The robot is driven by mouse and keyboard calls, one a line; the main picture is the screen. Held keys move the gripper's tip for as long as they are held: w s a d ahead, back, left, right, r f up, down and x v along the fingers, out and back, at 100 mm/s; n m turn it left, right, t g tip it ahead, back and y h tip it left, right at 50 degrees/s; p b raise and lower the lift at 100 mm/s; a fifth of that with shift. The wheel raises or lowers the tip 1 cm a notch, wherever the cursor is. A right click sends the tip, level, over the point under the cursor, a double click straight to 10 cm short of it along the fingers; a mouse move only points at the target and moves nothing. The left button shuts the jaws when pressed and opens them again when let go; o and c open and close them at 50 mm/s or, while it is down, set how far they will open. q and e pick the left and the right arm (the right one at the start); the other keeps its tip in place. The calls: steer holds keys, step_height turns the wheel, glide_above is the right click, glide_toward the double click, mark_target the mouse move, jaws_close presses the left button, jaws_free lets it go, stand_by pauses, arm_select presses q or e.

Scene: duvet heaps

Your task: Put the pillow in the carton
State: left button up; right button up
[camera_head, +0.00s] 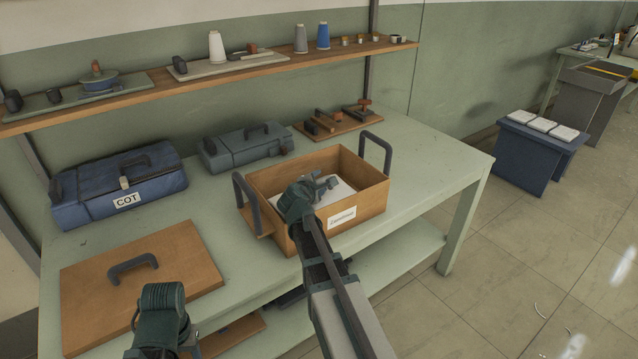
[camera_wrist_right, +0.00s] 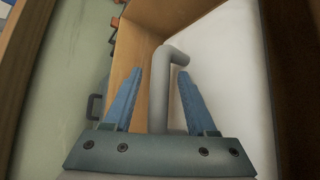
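An open brown carton (camera_head: 372,199) with a white label and dark upright handles stands near the table's front edge. My right gripper (camera_head: 318,187) is down inside its opening. In the right wrist view, my right gripper (camera_wrist_right: 160,82) is open, with a grey bent bar (camera_wrist_right: 160,90) between its fingers and a gap on each side. A flat white surface (camera_wrist_right: 225,75) lies to the right there; it also shows inside the carton (camera_head: 341,190). I cannot tell whether it is the pillow. My left gripper (camera_head: 162,318) is at the bottom left; its fingers are not clear.
A brown board with a handle (camera_head: 190,262) lies on the table (camera_head: 430,165) at the left. A blue case marked COT (camera_head: 85,190) and a grey case (camera_head: 245,150) stand behind. A shelf (camera_head: 270,62) with spools runs above. The table's right end is clear.

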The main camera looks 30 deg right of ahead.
steer(key=shift+r+p, duration=0.3)
steer(key=p+v, duration=0.4)
steer(key=v, duration=0.6)
steer(key=shift+s+a+r, duration=0.1)
steer(key=shift+s+a, duration=0.05)
steer(key=shift+s, duration=0.1)
steer(key=shift+s+a+r, duration=0.15)
steer(key=shift+s+a, duration=0.25)
steer(key=shift+a, duration=0.1)
